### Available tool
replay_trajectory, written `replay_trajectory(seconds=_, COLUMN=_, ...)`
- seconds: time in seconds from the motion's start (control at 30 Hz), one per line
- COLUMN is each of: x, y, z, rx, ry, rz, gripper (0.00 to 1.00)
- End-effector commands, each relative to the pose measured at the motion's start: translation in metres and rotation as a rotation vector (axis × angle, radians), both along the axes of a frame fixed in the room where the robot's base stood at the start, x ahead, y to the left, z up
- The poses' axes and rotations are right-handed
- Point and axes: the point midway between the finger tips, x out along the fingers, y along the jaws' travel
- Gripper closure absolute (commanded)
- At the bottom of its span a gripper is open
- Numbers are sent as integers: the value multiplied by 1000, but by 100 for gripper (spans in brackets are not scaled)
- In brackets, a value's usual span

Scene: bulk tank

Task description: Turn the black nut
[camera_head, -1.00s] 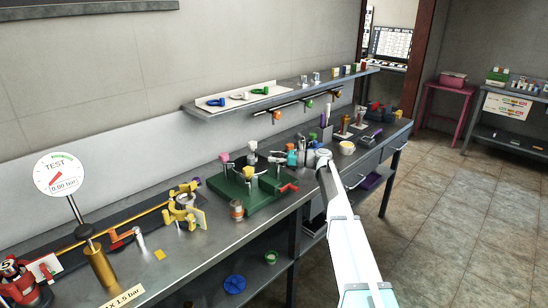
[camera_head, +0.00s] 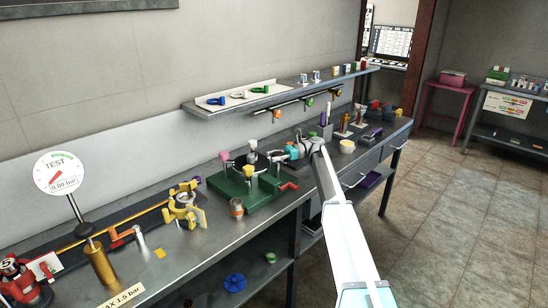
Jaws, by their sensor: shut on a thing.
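The nut itself is too small and covered to make out clearly.
A shelf (camera_head: 280,93) with hanging tools runs above the bench. The pressure gauge (camera_head: 59,173) reads 0.00 bar.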

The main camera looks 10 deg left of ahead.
Motion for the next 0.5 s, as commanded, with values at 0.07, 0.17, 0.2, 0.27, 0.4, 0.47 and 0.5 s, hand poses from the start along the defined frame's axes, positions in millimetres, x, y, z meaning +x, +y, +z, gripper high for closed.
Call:
replay_trajectory(seconds=0.07, x=0, y=1, z=0, rx=1, ry=1, rz=0, gripper=97)
replay_trajectory(seconds=0.17, x=0, y=1, z=0, rx=1, ry=1, rz=0, gripper=97)
replay_trajectory(seconds=0.2, x=0, y=1, z=0, rx=1, ry=1, rz=0, gripper=97)
replay_trajectory(seconds=0.27, x=0, y=1, z=0, rx=1, ry=1, rz=-1, gripper=97)
replay_trajectory(seconds=0.4, x=0, y=1, z=0, rx=1, ry=1, rz=-1, gripper=28)
replay_trajectory(seconds=0.47, x=0, y=0, z=0, rx=1, ry=1, rz=-1, gripper=28)
replay_trajectory(seconds=0.5, x=0, y=0, z=0, rx=1, ry=1, rz=-1, gripper=28)
